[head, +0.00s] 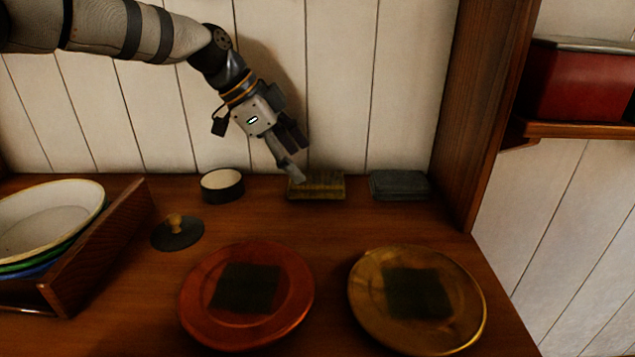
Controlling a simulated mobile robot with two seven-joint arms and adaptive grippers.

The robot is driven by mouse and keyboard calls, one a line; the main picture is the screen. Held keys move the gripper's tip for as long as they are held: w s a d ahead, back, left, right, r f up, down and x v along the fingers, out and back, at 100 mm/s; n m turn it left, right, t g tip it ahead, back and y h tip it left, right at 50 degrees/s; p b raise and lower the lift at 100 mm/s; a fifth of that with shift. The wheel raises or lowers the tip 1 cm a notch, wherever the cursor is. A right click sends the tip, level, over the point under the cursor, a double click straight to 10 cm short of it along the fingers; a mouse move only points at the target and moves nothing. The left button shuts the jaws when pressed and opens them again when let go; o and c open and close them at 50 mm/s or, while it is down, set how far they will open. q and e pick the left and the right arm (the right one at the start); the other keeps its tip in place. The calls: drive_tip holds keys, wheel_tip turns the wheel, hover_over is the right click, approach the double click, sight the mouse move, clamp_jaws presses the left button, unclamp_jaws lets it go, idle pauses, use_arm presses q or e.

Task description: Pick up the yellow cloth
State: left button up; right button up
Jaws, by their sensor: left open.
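The yellow cloth (322,187) is a folded, dull yellow block lying on the wooden counter near the back wall. My left gripper (298,164) reaches down from the upper left and is open. Its fingertips are at the cloth's left end, with one finger in front of part of it. I cannot tell whether they touch the cloth. The cloth is not between closed fingers. My right gripper is not in view.
A folded grey-blue cloth (399,186) lies to the right. A small dark cup (222,186) and a knobbed lid (178,233) are to the left. An orange plate (197,300) and a yellow plate (466,306) bear dark squares. A wooden rack (108,240) holds bowls.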

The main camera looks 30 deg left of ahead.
sight(314, 177)
use_arm(q)
drive_tip(key=x, duration=0.6)
drive_tip(key=shift+w, duration=0.1)
drive_tip(key=shift+r, duration=0.15)
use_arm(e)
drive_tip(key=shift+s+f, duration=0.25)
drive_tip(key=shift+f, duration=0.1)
use_arm(q)
drive_tip(key=c, duration=0.9)
